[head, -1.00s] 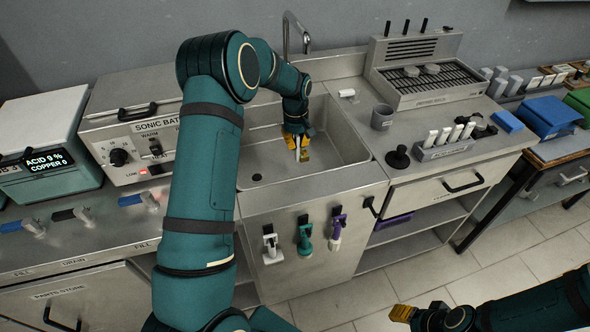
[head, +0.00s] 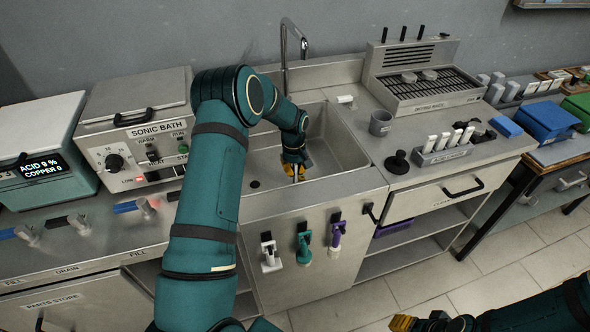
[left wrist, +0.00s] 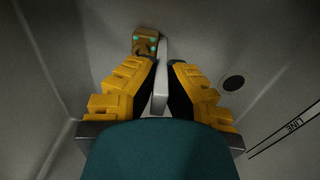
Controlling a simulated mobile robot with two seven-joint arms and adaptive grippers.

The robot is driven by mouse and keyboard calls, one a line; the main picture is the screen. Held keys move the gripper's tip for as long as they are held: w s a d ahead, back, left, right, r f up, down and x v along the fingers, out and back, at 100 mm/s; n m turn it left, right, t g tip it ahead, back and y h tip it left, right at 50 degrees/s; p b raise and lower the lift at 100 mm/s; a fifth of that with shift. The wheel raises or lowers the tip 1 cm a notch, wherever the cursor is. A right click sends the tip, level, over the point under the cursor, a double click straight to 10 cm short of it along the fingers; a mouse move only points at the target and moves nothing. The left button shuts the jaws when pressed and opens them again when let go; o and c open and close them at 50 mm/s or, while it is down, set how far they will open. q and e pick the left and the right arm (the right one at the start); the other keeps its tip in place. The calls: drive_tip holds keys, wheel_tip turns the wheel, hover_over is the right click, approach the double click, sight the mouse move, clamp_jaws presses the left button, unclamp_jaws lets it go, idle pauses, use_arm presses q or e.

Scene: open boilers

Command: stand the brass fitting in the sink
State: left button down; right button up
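My left gripper (head: 293,168) is down inside the steel sink (head: 342,140), near its middle. The left wrist view shows its yellow fingers (left wrist: 162,66) closed in on a pale, slim bar (left wrist: 160,92). The brass fitting (left wrist: 145,42), a brown-gold block with teal spots, is just beyond the fingertips and appears joined to the bar. In the head view the fitting is mostly hidden by the gripper. I cannot tell whether it touches the sink floor. My right gripper (head: 405,323) shows only partly at the bottom edge, away from the counter.
The drain hole (head: 254,184) lies left of the gripper, and the tap (head: 290,45) rises behind. The sonic bath (head: 140,125) stands left of the sink. A grey mug (head: 380,123), black knob (head: 397,162) and drying rack (head: 425,75) are to the right. Sink walls surround the gripper.

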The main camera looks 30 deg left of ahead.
use_arm(q)
drive_tip(key=c, duration=1.5)
unclamp_jaws()
drive_tip(key=shift+f, duration=0.2)
drive_tip(key=shift+c, duration=0.2)
drive_tip(key=o, duration=0.4)
drive_tip(key=shift+r, duration=0.1)
drive_tip(key=shift+r, duration=0.35)
wheel_tip(320, 180, up, 12)
drive_tip(key=shift+s+a+f+p, duration=0.1)
drive_tip(key=shift+s+f+p, duration=0.1)
drive_tip(key=shift+p, duration=0.75)
